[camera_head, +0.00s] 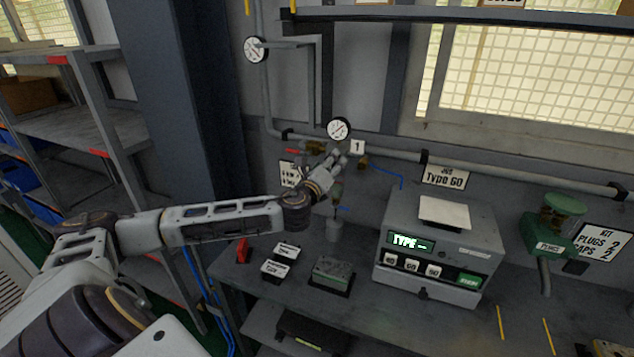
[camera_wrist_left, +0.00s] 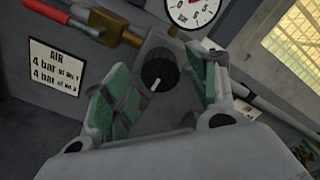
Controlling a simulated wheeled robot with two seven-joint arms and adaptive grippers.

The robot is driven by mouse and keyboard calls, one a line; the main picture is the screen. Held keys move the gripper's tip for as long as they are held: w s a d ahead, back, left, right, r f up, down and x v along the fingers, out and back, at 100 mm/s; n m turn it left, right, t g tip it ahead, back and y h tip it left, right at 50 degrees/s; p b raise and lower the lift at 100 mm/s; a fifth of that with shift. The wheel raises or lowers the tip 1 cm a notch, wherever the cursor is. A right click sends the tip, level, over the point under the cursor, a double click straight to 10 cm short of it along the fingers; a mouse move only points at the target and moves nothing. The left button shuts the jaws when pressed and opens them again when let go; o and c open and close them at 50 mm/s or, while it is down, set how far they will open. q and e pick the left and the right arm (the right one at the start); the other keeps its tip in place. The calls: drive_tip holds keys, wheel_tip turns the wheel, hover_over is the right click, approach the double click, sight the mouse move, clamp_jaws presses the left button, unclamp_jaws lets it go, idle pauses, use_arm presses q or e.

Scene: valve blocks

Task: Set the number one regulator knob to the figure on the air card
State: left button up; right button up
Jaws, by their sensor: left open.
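The number one regulator has a round black knob (camera_wrist_left: 159,71) with a white mark, which points down and slightly left in the left wrist view. Its white gauge (camera_head: 339,129) sits above, beside a "1" tag (camera_head: 357,147); the gauge is partly cut off in the wrist view (camera_wrist_left: 194,10), and I cannot read its value. The air card (camera_wrist_left: 57,72) reads 4 bar at no 1 and 4 bar at no 2; my arm partly covers it in the head view (camera_head: 288,170). My left gripper (camera_head: 341,158) is open, its green-padded fingers on either side of the knob, apparently not touching it.
A red-handled brass valve (camera_wrist_left: 122,32) is left of the regulator. Another gauge (camera_head: 256,50) hangs higher left.

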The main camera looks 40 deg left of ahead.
use_arm(q)
drive_tip(key=v, duration=1)
idle(0.5)
drive_tip(key=shift+f, duration=0.1)
idle(0.6)
